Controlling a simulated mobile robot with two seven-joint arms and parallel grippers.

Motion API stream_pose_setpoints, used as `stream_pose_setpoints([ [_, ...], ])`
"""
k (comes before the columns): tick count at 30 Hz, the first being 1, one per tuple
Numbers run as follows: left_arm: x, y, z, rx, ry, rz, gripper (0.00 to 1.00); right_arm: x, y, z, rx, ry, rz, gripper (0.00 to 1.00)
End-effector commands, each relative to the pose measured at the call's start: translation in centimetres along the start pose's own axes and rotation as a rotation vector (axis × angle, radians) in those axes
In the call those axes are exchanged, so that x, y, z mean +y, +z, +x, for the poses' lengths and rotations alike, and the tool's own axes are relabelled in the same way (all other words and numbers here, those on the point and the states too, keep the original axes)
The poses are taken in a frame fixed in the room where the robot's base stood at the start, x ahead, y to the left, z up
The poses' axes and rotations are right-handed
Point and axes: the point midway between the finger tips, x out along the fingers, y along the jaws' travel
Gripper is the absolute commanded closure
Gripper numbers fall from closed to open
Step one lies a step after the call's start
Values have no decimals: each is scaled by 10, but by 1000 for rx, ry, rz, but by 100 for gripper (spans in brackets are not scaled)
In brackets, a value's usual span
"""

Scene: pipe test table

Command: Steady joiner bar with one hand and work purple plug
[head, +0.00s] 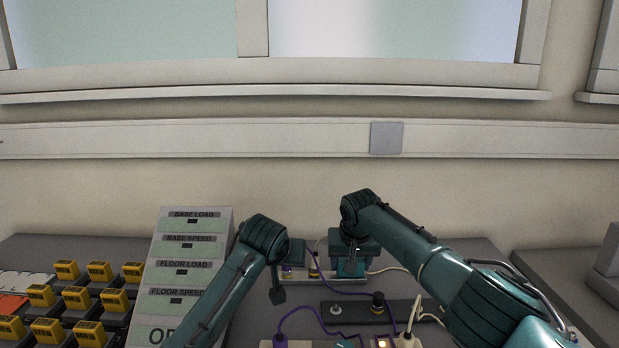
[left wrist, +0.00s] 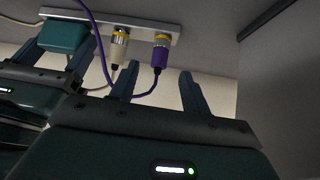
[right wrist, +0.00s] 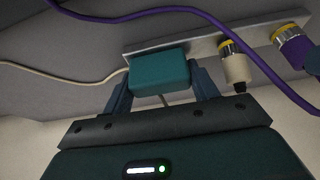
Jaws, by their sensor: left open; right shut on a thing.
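The joiner bar is a pale strip at the back of the table (head: 300,281), also seen in the left wrist view (left wrist: 140,32) and right wrist view (right wrist: 205,46). My right gripper (right wrist: 160,74) is shut on its teal block (right wrist: 160,73), one finger on each side. The purple plug (left wrist: 160,54) sits at the bar by a yellow ring, its purple cable looping away. My left gripper (left wrist: 158,80) is open, its fingers apart with the plug between and beyond their tips; I cannot tell contact. In the head view the plug (head: 287,271) is partly hidden by my left gripper.
A white plug (left wrist: 119,48) sits in the bar between the purple plug and the teal block. A dark strip with a black knob (head: 378,303) lies in front. A labelled panel (head: 185,270) and several yellow blocks stand left. Purple and white cables cross the middle.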

Motion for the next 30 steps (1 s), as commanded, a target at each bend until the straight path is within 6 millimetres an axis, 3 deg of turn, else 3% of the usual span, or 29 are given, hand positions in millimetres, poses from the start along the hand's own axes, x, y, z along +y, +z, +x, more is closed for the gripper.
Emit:
stream_pose_setpoints([
  [12,0,0,52,-1,0,1,53,0,0,0,1,-1,0,69],
  [25,0,0,60,1,1,0,53,0,0,0,1,0,0,69],
  [30,0,0,59,0,1,0,65,0,0,0,1,-1,0,69],
])
